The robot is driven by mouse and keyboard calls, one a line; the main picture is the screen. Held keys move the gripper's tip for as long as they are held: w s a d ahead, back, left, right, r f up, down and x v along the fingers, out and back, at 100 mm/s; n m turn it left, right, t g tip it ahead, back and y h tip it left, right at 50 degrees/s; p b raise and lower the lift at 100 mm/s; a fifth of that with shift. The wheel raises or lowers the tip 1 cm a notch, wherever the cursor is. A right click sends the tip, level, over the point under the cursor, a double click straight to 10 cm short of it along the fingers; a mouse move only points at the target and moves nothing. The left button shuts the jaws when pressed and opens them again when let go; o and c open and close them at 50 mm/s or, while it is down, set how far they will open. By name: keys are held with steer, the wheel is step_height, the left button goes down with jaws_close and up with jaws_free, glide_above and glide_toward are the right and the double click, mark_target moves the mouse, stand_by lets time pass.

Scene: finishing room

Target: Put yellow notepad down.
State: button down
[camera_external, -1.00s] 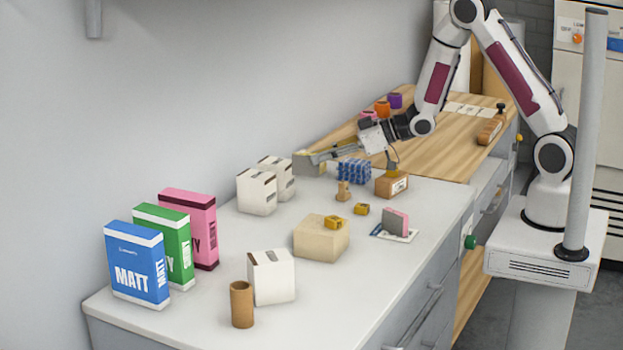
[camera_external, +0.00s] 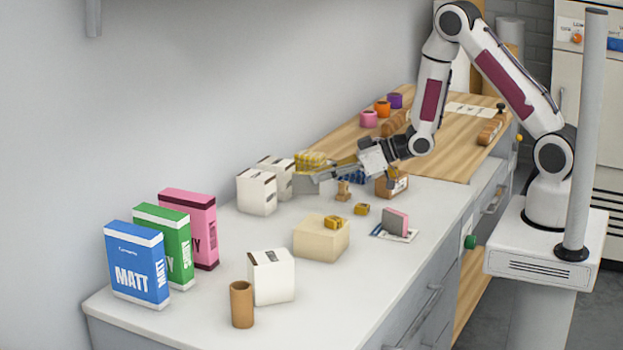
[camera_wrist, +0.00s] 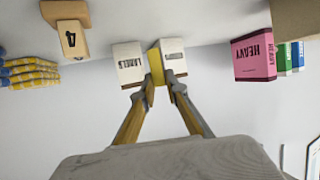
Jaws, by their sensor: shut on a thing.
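The yellow notepad (camera_wrist: 156,66) shows in the wrist view as a narrow yellow piece between my fingertips. My gripper (camera_wrist: 158,80) is shut on it. Behind it in that view are two white boxes, one marked LABELS (camera_wrist: 130,65). In the external view my gripper (camera_external: 304,179) is low over the counter, beside the rear white boxes (camera_external: 257,192). I cannot make out the notepad clearly there, nor tell whether it touches the counter or the boxes.
A yellow checked stack (camera_external: 312,158) stands just behind my gripper. A blue checked stack (camera_external: 357,177) is partly hidden by it. A small wooden piece (camera_external: 343,190) and a beige block (camera_external: 321,240) stand nearby. Pink, green and blue boxes stand left.

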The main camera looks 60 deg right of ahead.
steer(key=shift+f, duration=2.05)
steer(key=shift+f, duration=0.15)
steer(key=c, duration=2)
jaws_free()
steer(key=shift+s+r, duration=0.1)
steer(key=shift+r, duration=0.1)
steer(key=shift+v, duration=5.9)
steer(key=shift+d+r, duration=0.1)
steer(key=shift+d, duration=0.05)
